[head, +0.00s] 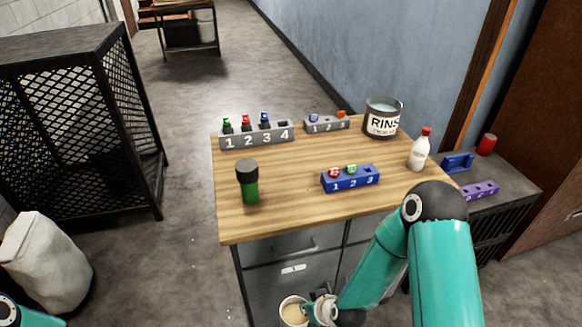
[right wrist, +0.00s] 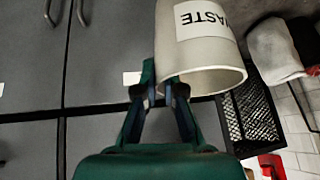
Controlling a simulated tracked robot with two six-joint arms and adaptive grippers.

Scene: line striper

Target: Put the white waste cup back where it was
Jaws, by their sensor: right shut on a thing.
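The white waste cup (head: 291,316) is at the bottom of the head view, low in front of the cabinet drawers and below the tabletop. Its open top faces up and the inside looks tan. In the right wrist view the cup (right wrist: 208,62) appears inverted, with its "WASTE" label upside down. My right gripper (head: 312,311) is shut on the cup's side near the rim; its fingers also show in the right wrist view (right wrist: 172,92). My left gripper is out of view; only a bit of my left arm shows at the lower left corner.
The wooden tabletop (head: 290,187) bears a green bottle with a black cap (head: 248,182), a grey four-slot rack (head: 257,138), a small grey rack (head: 327,124), a blue rack (head: 350,180), a RINSE can (head: 381,122) and a white bottle (head: 419,153). A white sack (head: 45,262) stands left.

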